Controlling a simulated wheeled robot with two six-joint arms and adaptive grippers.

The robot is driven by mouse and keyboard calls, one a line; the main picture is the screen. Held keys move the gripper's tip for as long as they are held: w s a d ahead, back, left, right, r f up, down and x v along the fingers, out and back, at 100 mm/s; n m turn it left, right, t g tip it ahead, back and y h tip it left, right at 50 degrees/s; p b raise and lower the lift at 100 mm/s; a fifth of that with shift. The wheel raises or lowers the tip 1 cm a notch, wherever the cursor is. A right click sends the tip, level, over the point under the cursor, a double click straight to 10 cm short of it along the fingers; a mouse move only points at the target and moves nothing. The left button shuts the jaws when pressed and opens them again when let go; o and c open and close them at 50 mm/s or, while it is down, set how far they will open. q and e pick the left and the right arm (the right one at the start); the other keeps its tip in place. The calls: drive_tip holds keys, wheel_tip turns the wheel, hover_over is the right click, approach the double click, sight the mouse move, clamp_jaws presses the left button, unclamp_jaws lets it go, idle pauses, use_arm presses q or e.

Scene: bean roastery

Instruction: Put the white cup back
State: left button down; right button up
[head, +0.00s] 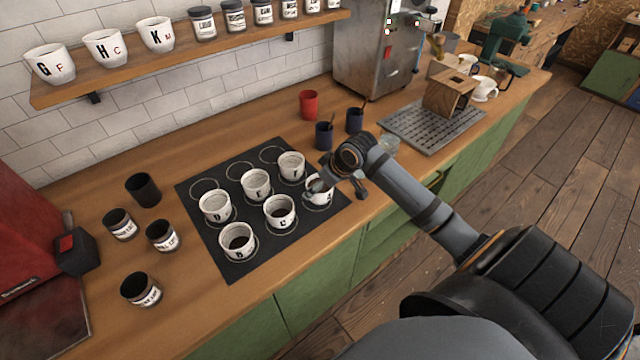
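Several white cups with black letters stand on the black mat (233,271). They include cup B (238,243), cup C (280,215), cup D (215,209), cup E (256,187) and cup F (291,167). One more white cup (322,199) stands at the mat's right front corner, its letter partly hidden. My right gripper (334,187) is at this cup's rim, with a finger over its top. Whether it grips the cup is unclear. The rings along the mat's back row are empty. My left gripper is out of view.
A wooden shelf (190,55) above holds white cups G, H and K and several jars. Dark jars (162,237) stand left of the mat. A red cup (308,104) and two dark blue cups (324,136) stand behind it. A metal drip tray (410,135) lies right.

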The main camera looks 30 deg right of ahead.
drive_tip(key=shift+o, duration=0.9)
drive_tip(key=shift+d+r, duration=0.1)
drive_tip(key=shift+r, duration=0.25)
drive_tip(key=p+v, duration=0.2)
drive_tip(key=v, duration=0.5)
drive_tip(key=shift+d, duration=0.15)
use_arm(q)
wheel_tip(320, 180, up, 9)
drive_tip(key=p, duration=0.6)
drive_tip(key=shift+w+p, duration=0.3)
drive_tip(key=shift+p, duration=0.1)
use_arm(e)
drive_tip(key=v, duration=0.4)
drive_tip(key=shift+s+r, duration=0.2)
drive_tip(key=shift+r, duration=0.1)
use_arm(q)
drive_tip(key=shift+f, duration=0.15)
